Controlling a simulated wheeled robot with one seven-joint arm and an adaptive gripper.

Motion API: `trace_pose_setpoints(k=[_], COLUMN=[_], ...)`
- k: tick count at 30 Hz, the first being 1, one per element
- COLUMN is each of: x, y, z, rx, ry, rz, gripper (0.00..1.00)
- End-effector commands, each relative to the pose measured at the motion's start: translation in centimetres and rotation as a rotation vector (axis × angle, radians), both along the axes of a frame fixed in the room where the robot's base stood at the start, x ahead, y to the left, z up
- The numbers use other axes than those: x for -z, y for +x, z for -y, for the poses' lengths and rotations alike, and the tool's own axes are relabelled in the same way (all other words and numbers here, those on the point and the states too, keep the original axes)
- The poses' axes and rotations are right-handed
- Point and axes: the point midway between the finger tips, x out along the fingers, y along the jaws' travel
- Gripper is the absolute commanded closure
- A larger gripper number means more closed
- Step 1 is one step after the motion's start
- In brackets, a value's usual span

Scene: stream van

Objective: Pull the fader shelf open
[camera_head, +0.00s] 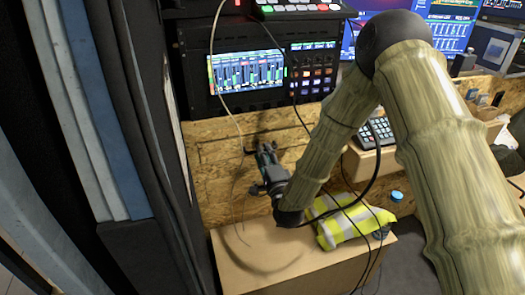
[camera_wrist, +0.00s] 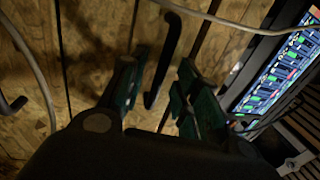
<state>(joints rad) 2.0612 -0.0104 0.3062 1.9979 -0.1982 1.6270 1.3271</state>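The fader shelf seems to be the OSB wood front (camera_head: 222,150) below the rack with the lit meter screen; a thin seam runs across it, and I see no clear gap. In the wrist view a black bar handle (camera_wrist: 170,52) stands off the wood face (camera_wrist: 100,45). My gripper (camera_head: 266,153) is at this front with its fingers towards the wood. In the wrist view its teal fingers (camera_wrist: 160,88) are apart, one on each side of the handle's near end. I cannot tell whether either finger touches the handle.
A meter screen (camera_head: 247,72) sits above, and its edge is close to the right finger in the wrist view. A loose pale cable (camera_head: 213,60) hangs beside the gripper. A cardboard-coloured box (camera_head: 262,262) with a hi-vis vest (camera_head: 350,222) stands below my wrist.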

Motion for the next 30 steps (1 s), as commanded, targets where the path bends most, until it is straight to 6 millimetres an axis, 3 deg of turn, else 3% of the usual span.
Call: trace_pose_setpoints(k=[6,17,22,30], x=[-0.3,-0.4,-0.4,-0.3], y=[1.7,2.0,2.0,1.9], z=[-0.6,-0.6,-0.6,-0.7], rx=[-0.001,0.000,0.000,-0.001], ry=[-0.002,-0.001,-0.001,-0.001], rz=[0.001,0.000,0.000,-0.001], gripper=[0.68,0.68,0.99,1.00])
